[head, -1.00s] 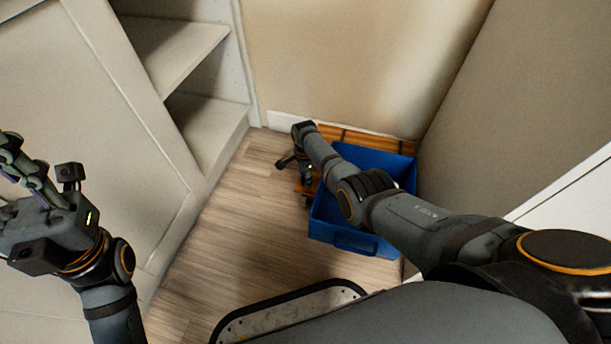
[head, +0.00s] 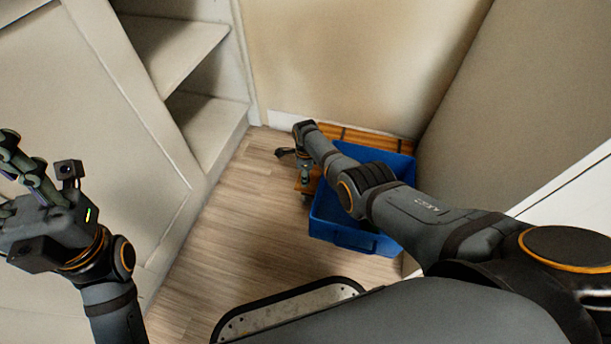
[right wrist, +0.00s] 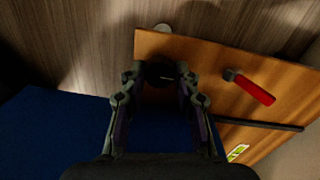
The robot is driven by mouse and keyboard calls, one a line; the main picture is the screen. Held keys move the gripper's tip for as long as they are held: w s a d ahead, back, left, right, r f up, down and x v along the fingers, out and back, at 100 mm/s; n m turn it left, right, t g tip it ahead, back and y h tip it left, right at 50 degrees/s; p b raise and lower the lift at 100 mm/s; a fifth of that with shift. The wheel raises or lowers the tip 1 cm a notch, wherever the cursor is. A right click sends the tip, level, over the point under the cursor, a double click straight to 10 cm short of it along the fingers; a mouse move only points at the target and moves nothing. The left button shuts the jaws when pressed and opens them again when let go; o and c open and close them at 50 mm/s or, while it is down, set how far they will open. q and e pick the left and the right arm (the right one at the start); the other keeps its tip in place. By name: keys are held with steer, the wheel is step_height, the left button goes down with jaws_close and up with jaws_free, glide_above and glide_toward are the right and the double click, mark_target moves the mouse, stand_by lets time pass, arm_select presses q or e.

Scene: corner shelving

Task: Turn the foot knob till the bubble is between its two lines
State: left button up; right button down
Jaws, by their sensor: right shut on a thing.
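My right gripper (right wrist: 160,78) is shut on the dark round foot knob (right wrist: 160,72) at a corner of the wooden board (right wrist: 205,60). The fingers sit on both sides of the knob. In the head view the right gripper (head: 305,176) reaches down beside the orange-brown board (head: 345,133), which is partly hidden by the arm and a blue crate. A yellow-green level vial (right wrist: 237,152) lies on the board; its bubble and lines are too small to read. My left gripper (head: 28,170) is raised at the left edge, away from the board; its finger opening is unclear.
The blue crate (head: 343,235) stands against the board, below my right forearm; its blue (right wrist: 50,135) fills the lower left of the wrist view. A red-handled tool (right wrist: 253,90) lies on the board. Shelves (head: 205,130) stand at left. The wooden floor (head: 215,230) between is clear.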

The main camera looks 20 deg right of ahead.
stand_by(0.3)
steer(key=c, duration=1)
jaws_free()
steer(key=shift+r, duration=0.1)
step_height(320, 180, up, 12)
steer(key=shift+w+d+f, duration=0.1)
steer(key=shift+w, duration=0.05)
